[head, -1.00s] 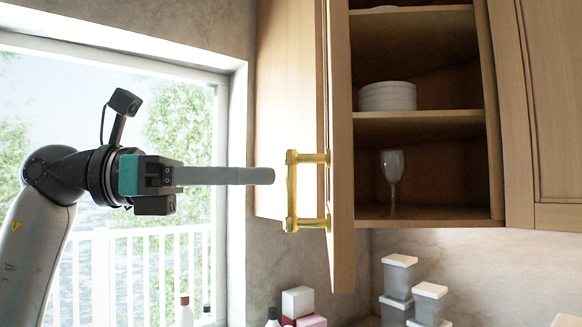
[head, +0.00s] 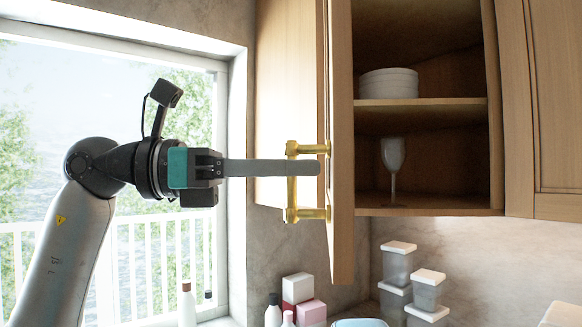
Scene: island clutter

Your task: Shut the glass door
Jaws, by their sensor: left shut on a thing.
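The cabinet door (head: 341,120) stands open, seen nearly edge-on as a wooden panel; I cannot see any glass in it from here. A brass handle (head: 292,190) with a vertical bar and two posts sticks out from its left side. My left gripper (head: 312,168) comes in level from the left. Its long grey fingers cross the handle's bar between the two posts, and it is shut on the handle. The near finger hides part of the bar. The open cabinet (head: 430,211) is to the right of the door. My right gripper is not in view.
Inside the cabinet are stacked white plates (head: 388,84) and a wine glass (head: 393,158). Below are lidded containers (head: 427,290), boxes (head: 297,288) and bottles (head: 187,305). A window is at left. A closed cabinet door (head: 560,100) is at right.

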